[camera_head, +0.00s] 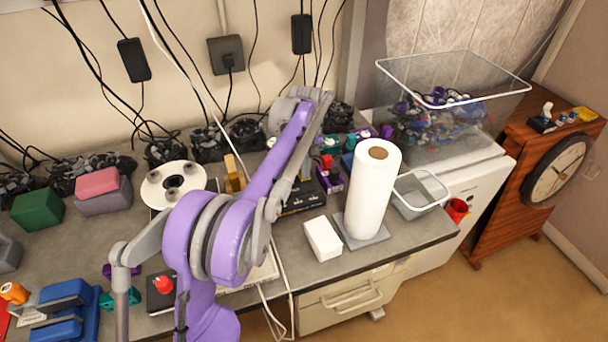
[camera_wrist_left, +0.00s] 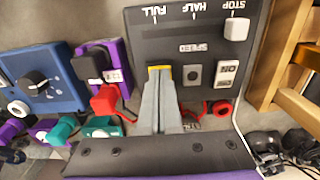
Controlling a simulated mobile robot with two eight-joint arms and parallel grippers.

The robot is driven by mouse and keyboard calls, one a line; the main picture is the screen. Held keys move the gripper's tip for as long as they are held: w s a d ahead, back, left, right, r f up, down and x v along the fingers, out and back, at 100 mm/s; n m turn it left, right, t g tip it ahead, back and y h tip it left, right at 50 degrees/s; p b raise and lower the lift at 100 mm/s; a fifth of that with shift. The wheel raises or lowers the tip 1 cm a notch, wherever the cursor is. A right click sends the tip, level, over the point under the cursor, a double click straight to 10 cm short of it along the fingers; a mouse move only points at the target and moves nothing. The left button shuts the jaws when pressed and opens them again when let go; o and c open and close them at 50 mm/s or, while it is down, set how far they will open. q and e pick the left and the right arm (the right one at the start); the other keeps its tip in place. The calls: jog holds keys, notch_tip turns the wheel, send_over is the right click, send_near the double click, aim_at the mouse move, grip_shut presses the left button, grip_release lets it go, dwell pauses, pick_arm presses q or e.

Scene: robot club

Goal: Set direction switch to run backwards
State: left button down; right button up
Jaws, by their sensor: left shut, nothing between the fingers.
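A black control box (camera_wrist_left: 185,30) fills the middle of the left wrist view, with FULL, HALF, STOP and SPEED markings. It carries a white slider knob (camera_wrist_left: 236,29) near STOP, an ON rocker (camera_wrist_left: 227,75) and a small grey button plate (camera_wrist_left: 193,75). My left gripper (camera_wrist_left: 160,78) is shut and empty, its grey fingers over the box face. A yellow patch shows at the fingertips. No direction label is readable; the fingers hide part of the face. The black box (camera_head: 303,200) also shows in the head view, partly behind my purple left arm. My right gripper is not visible.
A purple box with a black knob (camera_wrist_left: 92,66) and a blue box (camera_wrist_left: 42,75) stand beside the control box. Red plugs and cables crowd its edge. A paper towel roll (camera_head: 370,195) and a white block (camera_head: 323,238) stand nearby. Wooden pieces (camera_wrist_left: 285,50) flank the other side.

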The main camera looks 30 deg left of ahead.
pick_arm(q)
jog(key=shift+r+p, duration=1.7)
jog(key=shift+r, duration=1.8)
jog(key=shift+f, duration=0.1)
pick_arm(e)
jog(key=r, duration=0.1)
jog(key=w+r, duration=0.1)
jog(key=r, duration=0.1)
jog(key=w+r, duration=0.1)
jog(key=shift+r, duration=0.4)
pick_arm(q)
jog(key=s+d+m+t, duration=0.3)
jog(key=s+d+m, duration=0.2)
jog(key=s+d, duration=0.7)
jog(key=s+d+f+m+t, duration=0.1)
jog(key=s+f+m, duration=0.1)
jog(key=s, duration=0.5)
jog(key=s+d+f+m+t, duration=0.1)
jog(key=s+d+f+m, duration=0.1)
jog(key=s+f, duration=0.3)
jog(key=s+m, duration=0.1)
jog(key=s, duration=0.2)
jog(key=shift+t, duration=0.4)
